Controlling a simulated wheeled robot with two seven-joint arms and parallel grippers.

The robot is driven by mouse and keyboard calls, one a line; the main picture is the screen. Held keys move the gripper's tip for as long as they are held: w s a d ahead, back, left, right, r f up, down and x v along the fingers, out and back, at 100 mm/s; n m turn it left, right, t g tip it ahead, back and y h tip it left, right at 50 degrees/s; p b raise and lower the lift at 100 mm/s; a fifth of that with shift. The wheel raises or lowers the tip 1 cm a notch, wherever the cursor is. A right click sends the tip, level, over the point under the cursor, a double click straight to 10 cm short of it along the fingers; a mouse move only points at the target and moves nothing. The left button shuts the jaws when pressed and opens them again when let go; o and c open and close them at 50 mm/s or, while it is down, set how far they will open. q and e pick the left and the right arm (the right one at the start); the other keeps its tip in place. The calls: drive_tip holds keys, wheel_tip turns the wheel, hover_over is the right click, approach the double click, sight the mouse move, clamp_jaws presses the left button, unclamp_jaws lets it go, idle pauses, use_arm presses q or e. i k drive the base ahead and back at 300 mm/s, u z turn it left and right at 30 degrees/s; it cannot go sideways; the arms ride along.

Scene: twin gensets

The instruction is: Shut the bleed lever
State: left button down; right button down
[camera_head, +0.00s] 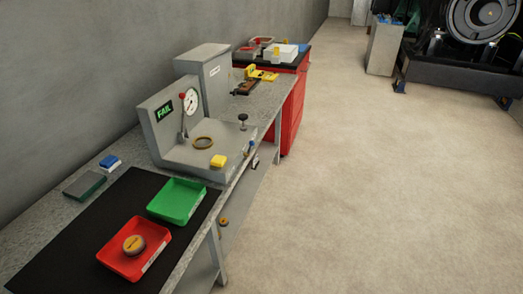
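A grey test stand (172,148) sits on the long bench against the wall. It carries a green "FAIL" display (164,113), a round white gauge (191,101) and an upright lever with a red ball (182,97). A brass-coloured ring (203,142) lies on its deck, with a yellow block (218,161) and a black knob (243,117) near the deck's right side. A small blue-and-metal fitting (247,150) shows at the stand's front right edge. I cannot tell for certain which part is the bleed lever. Neither gripper is in view.
A red tray (115,262) holding a round part (134,244) and a green tray (176,201) lie on a black mat (60,258). A red cabinet (290,115) stands beyond the bench. The floor (370,180) to the right is clear; a large machine (485,20) stands far right.

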sight(251, 143)
drive_tip(key=u, duration=1.45)
drive_tip(key=k, duration=0.75)
drive_tip(key=z, duration=0.6)
drive_tip(key=i, duration=1.05)
drive_tip(key=z, duration=0.05)
